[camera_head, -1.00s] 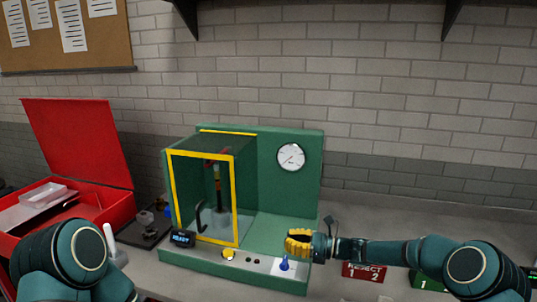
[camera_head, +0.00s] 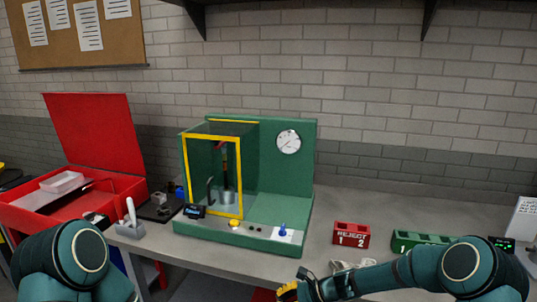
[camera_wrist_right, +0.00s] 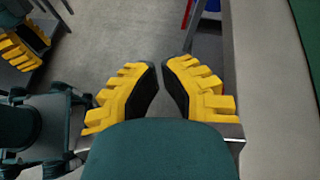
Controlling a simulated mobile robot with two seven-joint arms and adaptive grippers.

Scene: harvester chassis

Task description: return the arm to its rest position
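My right arm (camera_head: 400,275) comes in from the right in the head view. Its yellow gripper (camera_head: 287,291) is low at the picture's bottom edge, in front of the bench and clear of the green test rig. In the right wrist view the fingers of the right gripper (camera_wrist_right: 160,68) lean together with their tips almost meeting and nothing between them. My left arm (camera_head: 75,260) is bent at the lower left, its gripper out of the head view. Yellow ribbed fingers, which look like my left gripper (camera_wrist_right: 25,45), are partly cut off in the wrist view.
The green rig (camera_head: 300,190) has a yellow-framed door, a gauge (camera_head: 288,142) and a blue knob (camera_head: 283,230). A red reject bin (camera_head: 351,235) and a green bin (camera_head: 420,238) stand to its right. An open red case (camera_head: 125,187) is at left. Bench edge (camera_wrist_right: 232,70) lies right of the gripper.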

